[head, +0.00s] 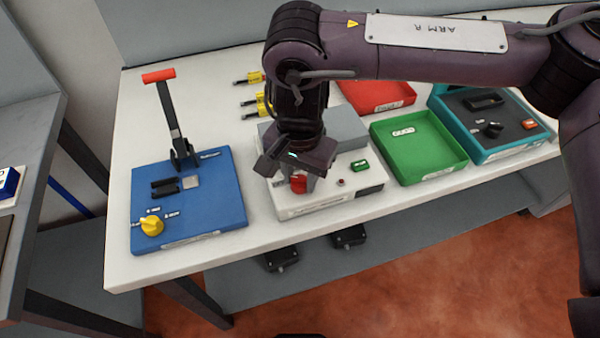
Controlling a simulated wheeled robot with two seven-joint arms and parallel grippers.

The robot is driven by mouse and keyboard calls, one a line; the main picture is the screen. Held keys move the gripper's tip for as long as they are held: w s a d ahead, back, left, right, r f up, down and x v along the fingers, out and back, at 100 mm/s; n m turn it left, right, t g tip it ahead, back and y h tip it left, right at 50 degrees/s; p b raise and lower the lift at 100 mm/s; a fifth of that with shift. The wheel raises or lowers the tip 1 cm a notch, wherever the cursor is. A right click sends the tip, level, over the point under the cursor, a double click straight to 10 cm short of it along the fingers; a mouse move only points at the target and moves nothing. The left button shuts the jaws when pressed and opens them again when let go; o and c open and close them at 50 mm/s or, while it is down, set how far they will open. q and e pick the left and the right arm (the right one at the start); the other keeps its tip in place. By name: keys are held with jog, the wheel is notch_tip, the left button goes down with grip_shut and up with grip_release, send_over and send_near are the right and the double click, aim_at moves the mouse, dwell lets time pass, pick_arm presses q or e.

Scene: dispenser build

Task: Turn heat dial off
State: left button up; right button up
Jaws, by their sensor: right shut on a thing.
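A white station (335,199) stands at the front middle of the table, with a red dial (299,183) on its top near the left side. I take this dial to be the heat dial; its markings are too small or hidden to read. My right gripper (300,172) comes down from above and is shut on the red dial, hiding its upper part. The dial's exact angle cannot be told. A green switch (359,166) and a small red round light or button (340,182) sit right of the dial. My left gripper is not in view.
A blue board (215,205) with a red-handled lever (170,110) and a yellow knob (152,225) lies to the left. Green (455,160) and red (385,106) trays and a teal station (535,142) are to the right. Yellow-ended parts (250,78) lie behind.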

aim_at(299, 177)
jog(key=o, duration=1)
jog(key=shift+c, duration=0.2)
jog(key=shift+r, duration=0.15)
notch_tip(299, 177, up, 8)
jog(key=shift+f, duration=0.15)
